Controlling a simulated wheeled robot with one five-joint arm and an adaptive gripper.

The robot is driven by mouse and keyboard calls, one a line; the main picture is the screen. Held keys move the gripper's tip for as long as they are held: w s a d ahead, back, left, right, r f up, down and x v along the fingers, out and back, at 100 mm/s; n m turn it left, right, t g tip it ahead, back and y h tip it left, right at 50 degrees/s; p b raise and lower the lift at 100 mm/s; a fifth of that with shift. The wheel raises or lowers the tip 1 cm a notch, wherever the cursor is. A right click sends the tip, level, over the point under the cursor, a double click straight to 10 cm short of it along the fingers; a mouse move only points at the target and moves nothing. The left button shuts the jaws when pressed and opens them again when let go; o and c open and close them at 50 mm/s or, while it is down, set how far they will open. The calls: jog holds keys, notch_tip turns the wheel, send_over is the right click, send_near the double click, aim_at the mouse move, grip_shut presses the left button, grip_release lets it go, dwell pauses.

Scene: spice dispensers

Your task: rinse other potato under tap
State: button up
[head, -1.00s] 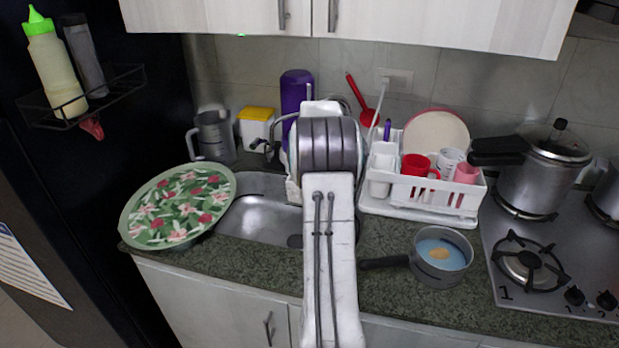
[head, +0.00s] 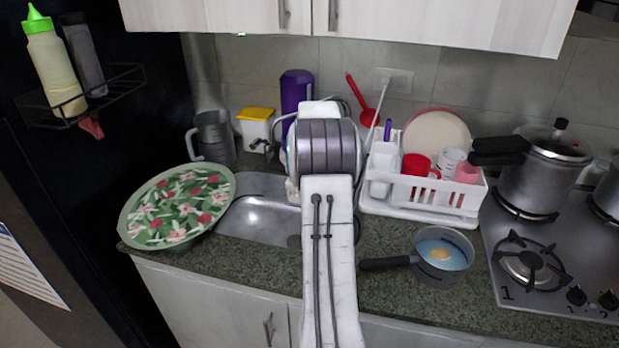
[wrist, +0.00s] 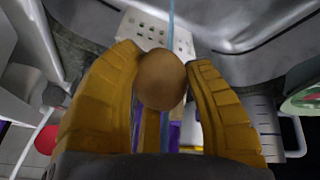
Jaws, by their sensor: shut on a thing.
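A round brown potato (wrist: 161,80) sits between the two orange fingers of my gripper (wrist: 163,88) in the wrist view. The fingers are shut on it from both sides. A thin bluish stream, like water (wrist: 171,18), runs to the potato's edge in the wrist view; I cannot tell how much of it touches. The steel sink (head: 262,215) lies below, partly behind my arm. In the head view my gripper, the held potato and the tap's outlet are hidden behind my arm. Another potato-like piece (head: 440,254) lies in blue liquid in a pot (head: 441,278).
A floral tray (head: 160,215) overlaps the sink's left side. A white dish rack (head: 425,190) with cups and a plate stands right of my arm. A pitcher (head: 213,138), a yellow-lidded box (head: 257,130) and a purple container (head: 296,90) stand behind. The stove (head: 550,280) is at right.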

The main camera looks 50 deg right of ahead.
jog(key=shift+s+d, duration=0.4)
jog(key=shift+s+a+b, duration=0.1)
jog(key=shift+b, duration=0.25)
jog(key=shift+s+a+f+b, duration=0.1)
jog(key=shift+s+a+b, duration=0.3)
jog(key=shift+b, duration=0.15)
jog(key=s+a+b, duration=0.4)
jog(key=shift+s+a, duration=0.35)
dwell(1.3)
jog(key=s+a+r, duration=0.3)
jog(key=r, duration=0.1)
jog(key=shift+s+a, duration=0.25)
dwell(0.3)
jog(key=shift+r, duration=0.1)
dwell(0.4)
